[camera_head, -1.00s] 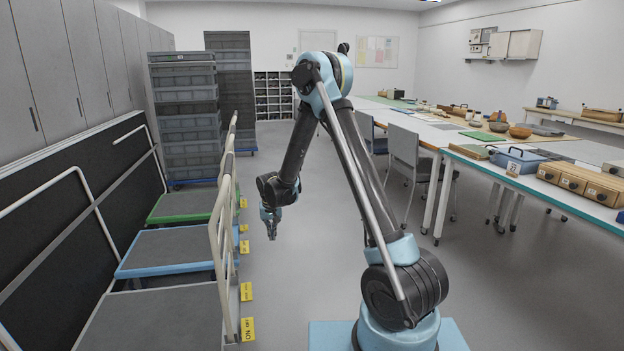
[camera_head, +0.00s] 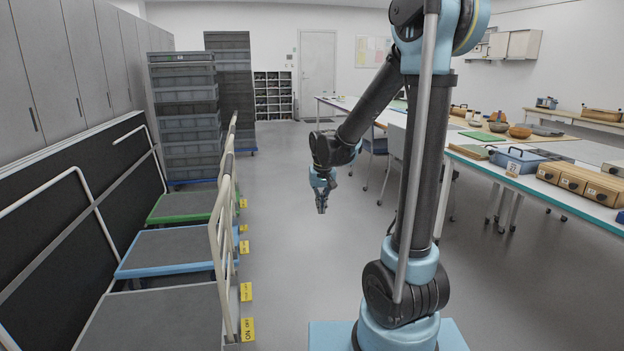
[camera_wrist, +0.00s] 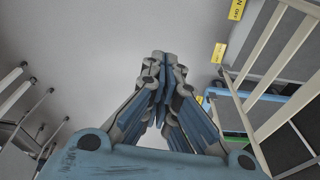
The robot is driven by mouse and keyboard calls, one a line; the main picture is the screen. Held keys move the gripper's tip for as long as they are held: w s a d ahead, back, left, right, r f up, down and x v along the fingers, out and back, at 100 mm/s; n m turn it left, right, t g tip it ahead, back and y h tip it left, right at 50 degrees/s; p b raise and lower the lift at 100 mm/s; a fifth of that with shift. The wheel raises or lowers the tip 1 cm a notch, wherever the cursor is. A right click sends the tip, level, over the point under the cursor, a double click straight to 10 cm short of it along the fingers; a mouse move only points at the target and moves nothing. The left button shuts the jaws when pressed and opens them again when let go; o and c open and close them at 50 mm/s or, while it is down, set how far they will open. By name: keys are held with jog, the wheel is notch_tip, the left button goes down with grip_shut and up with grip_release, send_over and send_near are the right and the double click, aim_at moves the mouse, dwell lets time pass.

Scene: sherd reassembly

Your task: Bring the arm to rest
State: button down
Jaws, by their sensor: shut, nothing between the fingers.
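My gripper (camera_head: 321,207) hangs pointing down over the open floor in the head view, between the trolleys and the tables. Its fingers are shut with nothing between them. In the wrist view the fingers of my gripper (camera_wrist: 161,58) meet at their tips, with bare grey floor behind them. My arm rises from its light blue base and bends over at the top, where the upper elbow is partly cut off by the frame edge.
Trolleys with blue (camera_head: 165,270) and green (camera_head: 158,219) rims and white handles (camera_head: 219,240) line the left. Stacked grey crates (camera_head: 186,130) stand behind them. Long tables (camera_head: 470,152) with boxes and bowls, and chairs, stand at right. The floor (camera_head: 290,270) between is clear.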

jog(key=s+d+r, duration=0.1)
jog(key=s+d, duration=0.6)
jog(key=s, duration=0.3)
jog(key=s+d+r, duration=0.1)
jog(key=s+d, duration=0.5)
jog(key=s, duration=0.4)
jog(key=s+d+f+m, duration=0.1)
jog(key=s+d+f, duration=0.1)
jog(key=s, duration=0.6)
jog(key=shift+d+f, duration=0.3)
jog(key=shift+f, duration=0.55)
